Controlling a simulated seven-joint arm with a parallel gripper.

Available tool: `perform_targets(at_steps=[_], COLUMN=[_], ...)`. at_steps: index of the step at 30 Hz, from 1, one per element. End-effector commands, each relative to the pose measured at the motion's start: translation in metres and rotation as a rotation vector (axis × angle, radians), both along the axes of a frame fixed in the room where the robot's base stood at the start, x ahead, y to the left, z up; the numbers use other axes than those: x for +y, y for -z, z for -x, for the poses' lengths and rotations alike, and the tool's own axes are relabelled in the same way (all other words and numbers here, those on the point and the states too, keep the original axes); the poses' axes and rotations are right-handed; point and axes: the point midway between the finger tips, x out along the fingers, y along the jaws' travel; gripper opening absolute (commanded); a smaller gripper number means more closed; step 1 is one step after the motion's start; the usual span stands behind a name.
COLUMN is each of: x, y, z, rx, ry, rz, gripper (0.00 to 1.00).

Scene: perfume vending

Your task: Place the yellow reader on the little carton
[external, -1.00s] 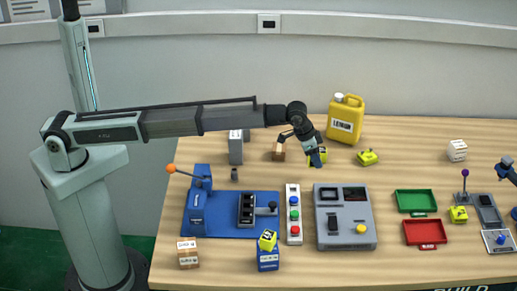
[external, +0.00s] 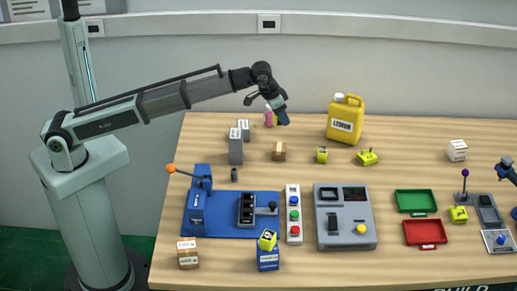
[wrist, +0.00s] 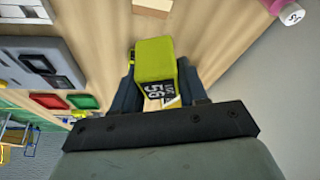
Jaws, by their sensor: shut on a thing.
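My gripper (wrist: 157,92) is shut on a yellow-green reader (wrist: 155,60) with a black label on it. In the external view my gripper (external: 283,117) is raised above the back of the table, and the held reader cannot be made out there. A small brown carton (external: 279,150) stands on the table below my gripper; its edge shows at the top of the wrist view (wrist: 153,5). Another small brown carton (external: 188,254) stands at the front left. Other yellow items stand on the table, one (external: 322,155) right of the back carton and one (external: 367,157) further right.
Grey boxes (external: 236,150) stand left of the back carton, with a pink item (external: 269,119) behind. A yellow jug (external: 345,120) stands at the back. A grey device (external: 344,218), a blue lever machine (external: 197,212) and green (external: 416,201) and red (external: 425,233) trays fill the front.

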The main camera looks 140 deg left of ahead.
Motion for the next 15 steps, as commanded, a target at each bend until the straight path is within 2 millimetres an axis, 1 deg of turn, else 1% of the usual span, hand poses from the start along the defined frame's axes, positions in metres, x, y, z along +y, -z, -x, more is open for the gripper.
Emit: perform_targets(at_steps=[4,7,15], x=[-0.001,-0.001,-0.001], y=[0.004,0.013,0.055], z=[0.001,0.001,0.001], rx=[0.000,0.001,0.002], ry=[-0.046,-0.054,-0.055], rz=[0.000,0.001,0.001], gripper=[0.11,0.11,0.11])
